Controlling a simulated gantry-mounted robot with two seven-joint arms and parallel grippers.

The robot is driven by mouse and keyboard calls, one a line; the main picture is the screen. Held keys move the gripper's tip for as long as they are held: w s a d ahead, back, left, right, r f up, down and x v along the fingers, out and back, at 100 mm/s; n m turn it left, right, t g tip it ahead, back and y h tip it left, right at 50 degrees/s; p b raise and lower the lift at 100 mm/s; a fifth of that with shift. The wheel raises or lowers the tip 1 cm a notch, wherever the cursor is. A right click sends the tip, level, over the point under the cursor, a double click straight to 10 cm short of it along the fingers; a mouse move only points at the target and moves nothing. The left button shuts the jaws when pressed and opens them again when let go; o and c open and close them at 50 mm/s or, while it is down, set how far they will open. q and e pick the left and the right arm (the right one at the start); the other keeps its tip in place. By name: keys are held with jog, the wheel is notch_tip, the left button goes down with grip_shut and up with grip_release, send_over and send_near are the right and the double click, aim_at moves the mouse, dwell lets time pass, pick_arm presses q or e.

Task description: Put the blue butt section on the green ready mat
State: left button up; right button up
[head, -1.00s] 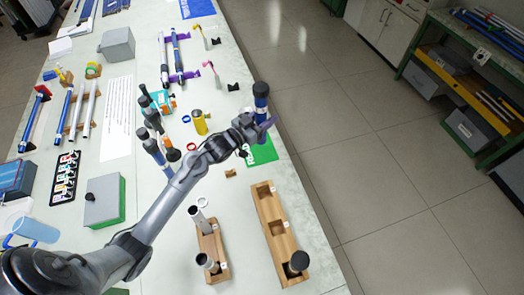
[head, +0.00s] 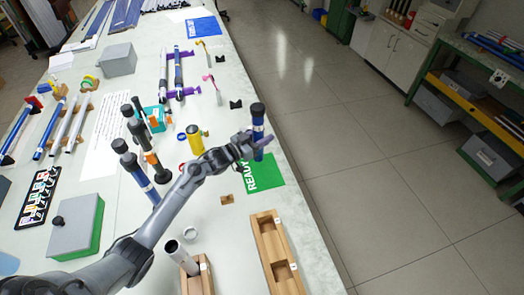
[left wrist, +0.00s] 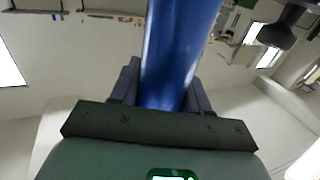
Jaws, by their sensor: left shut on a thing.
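The blue butt section (head: 257,126) stands upright in my left gripper (head: 257,146), with a dark cap at its top. Its lower end shows at the back edge of the green ready mat (head: 266,178); I cannot tell whether it touches the mat. My left gripper is shut around the section. In the left wrist view the blue shaft (left wrist: 178,55) runs up between the fingers (left wrist: 160,92). The mat lies flat near the table's right edge, partly hidden at its back by the gripper and section. My right gripper is not in view.
Several dark-capped rods (head: 135,170) stand left of my arm. A yellow bottle (head: 195,140) stands behind it. A small wooden block (head: 227,199) lies left of the mat, and a wooden rack (head: 268,245) stands in front. The table's right edge is close to the mat.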

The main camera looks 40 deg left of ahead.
pick_arm(q)
jog(key=shift+f+b, duration=0.4)
jog(key=shift+f, duration=1.9)
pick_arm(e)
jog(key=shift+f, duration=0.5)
pick_arm(q)
jog(key=shift+f, duration=0.15)
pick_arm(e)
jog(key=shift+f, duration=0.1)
pick_arm(q)
jog(key=o, duration=1.1)
jog(key=shift+r, duration=0.2)
jog(key=shift+p+v, duration=0.65)
jog(key=shift+v, duration=3.15)
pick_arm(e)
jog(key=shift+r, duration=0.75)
